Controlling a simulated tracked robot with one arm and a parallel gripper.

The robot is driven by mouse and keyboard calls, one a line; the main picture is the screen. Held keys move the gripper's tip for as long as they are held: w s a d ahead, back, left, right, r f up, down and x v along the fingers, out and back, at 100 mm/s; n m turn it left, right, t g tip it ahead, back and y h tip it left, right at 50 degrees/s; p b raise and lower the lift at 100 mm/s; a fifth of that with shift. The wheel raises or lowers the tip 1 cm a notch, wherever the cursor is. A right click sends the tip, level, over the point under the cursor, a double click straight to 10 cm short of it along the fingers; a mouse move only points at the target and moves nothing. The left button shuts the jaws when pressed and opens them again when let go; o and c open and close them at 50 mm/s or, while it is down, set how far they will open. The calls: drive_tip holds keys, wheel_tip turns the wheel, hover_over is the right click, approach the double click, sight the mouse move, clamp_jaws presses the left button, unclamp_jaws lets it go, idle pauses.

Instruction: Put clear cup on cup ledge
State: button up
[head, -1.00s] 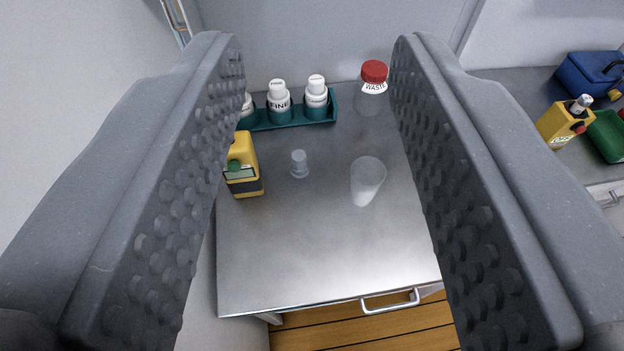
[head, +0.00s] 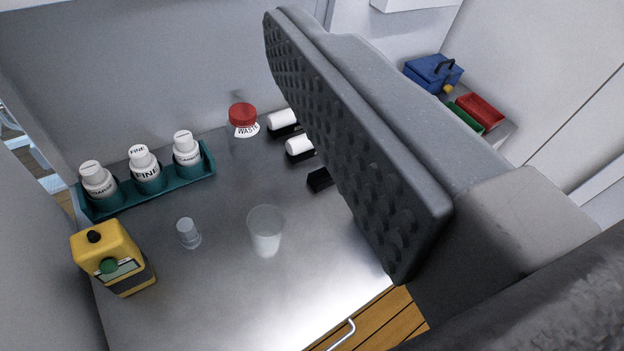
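The clear cup (head: 266,232) stands upright on the metal counter, left of my gripper and apart from it. It is see-through and wider at the top. One finger of my gripper (head: 355,150) shows right of centre, its studded inner face bare and turned left. The other finger is out of view. My gripper is open, with nothing seen against the visible pad. I cannot make out a cup ledge for certain; the finger hides part of the back right of the counter.
A small clear vial (head: 188,232), a yellow jug (head: 112,258) and a teal rack (head: 150,195) of white bottles stand left of the cup. A red-capped waste jar (head: 243,120) and black-and-white fixtures (head: 300,148) are behind. A blue box (head: 433,73) sits farther right.

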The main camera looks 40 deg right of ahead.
drive_tip(key=w+d+f+n+t+p, duration=0.1)
drive_tip(key=w+d+f+n+p, duration=0.15)
drive_tip(key=w+d+f, duration=0.95)
drive_tip(key=s+d+f+n+g+y+p, duration=0.1)
drive_tip(key=d+f+y, duration=0.15)
drive_tip(key=f, duration=0.55)
drive_tip(key=s+d+f+n+y, duration=0.1)
drive_tip(key=s+d+f, duration=0.1)
drive_tip(key=d+f, duration=0.35)
drive_tip(key=g+y, duration=0.2)
drive_tip(key=y, duration=0.2)
approach(256, 216)
drive_tip(key=shift+w+m+h+b, duration=0.2)
drive_tip(key=shift+m+h+b, duration=0.05)
drive_tip(key=shift+m+b, duration=0.2)
drive_tip(key=shift+w+a, duration=0.2)
drive_tip(key=shift+w, duration=0.55)
drive_tip(key=b+x, duration=0.1)
drive_tip(key=x, duration=0.4)
drive_tip(key=shift+a+f+b, duration=0.15)
drive_tip(key=shift+a+b, duration=0.1)
drive_tip(key=shift+b, duration=0.1)
drive_tip(key=c, duration=1.1)
